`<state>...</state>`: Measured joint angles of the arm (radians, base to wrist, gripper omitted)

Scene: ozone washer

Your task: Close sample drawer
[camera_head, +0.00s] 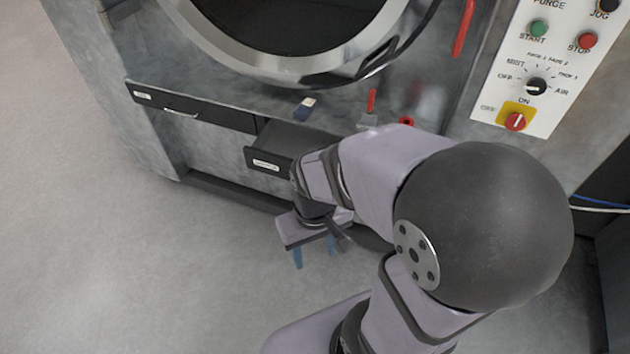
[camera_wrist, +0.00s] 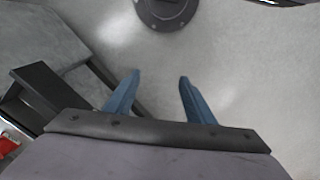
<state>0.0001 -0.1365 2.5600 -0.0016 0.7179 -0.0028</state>
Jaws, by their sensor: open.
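The sample drawer (camera_head: 268,161) is a dark drawer with a white label on its front. In the head view it stands pulled out from the grey machine, its right part hidden behind my arm. My gripper (camera_head: 315,252) points down in front of the drawer, below and right of it in the picture, apart from it. Its two blue fingers are spread with nothing between them, as the wrist view also shows (camera_wrist: 159,78). A dark frame-like shape (camera_wrist: 45,86) left of the fingers there looks like the open drawer, but I cannot be sure.
A closed dark drawer (camera_head: 193,109) with a handle lies to the left. Small tools, one blue (camera_head: 304,109) and one red-handled (camera_head: 371,101), lie on the ledge above. The round door (camera_head: 290,62) and control panel (camera_head: 540,75) are higher up. The floor (camera_head: 150,270) at left is clear.

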